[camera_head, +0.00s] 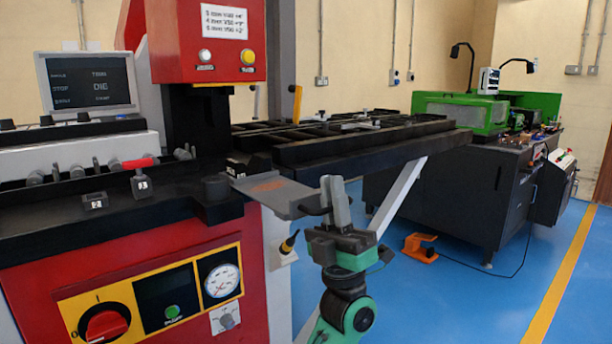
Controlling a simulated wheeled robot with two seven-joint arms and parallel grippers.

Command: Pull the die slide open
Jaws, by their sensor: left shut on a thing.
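The die slide (277,193) is a flat grey plate at the front of the red and black busbar bender (218,40). It sticks out to the right from beneath the black die block. A dark handle (311,210) is at its outer right end. My left gripper (336,196) comes up from below with its grey fingers upright at that handle. It is shut on the handle; the fingers hide part of it. My right gripper is not in view.
A monitor (88,82) stands at the left, and a control panel with a red knob (104,325) and a gauge (221,280) is below. A black support table (370,141) runs behind the gripper. An orange foot pedal (420,247) lies on the open blue floor. A green machine (462,110) stands at the right.

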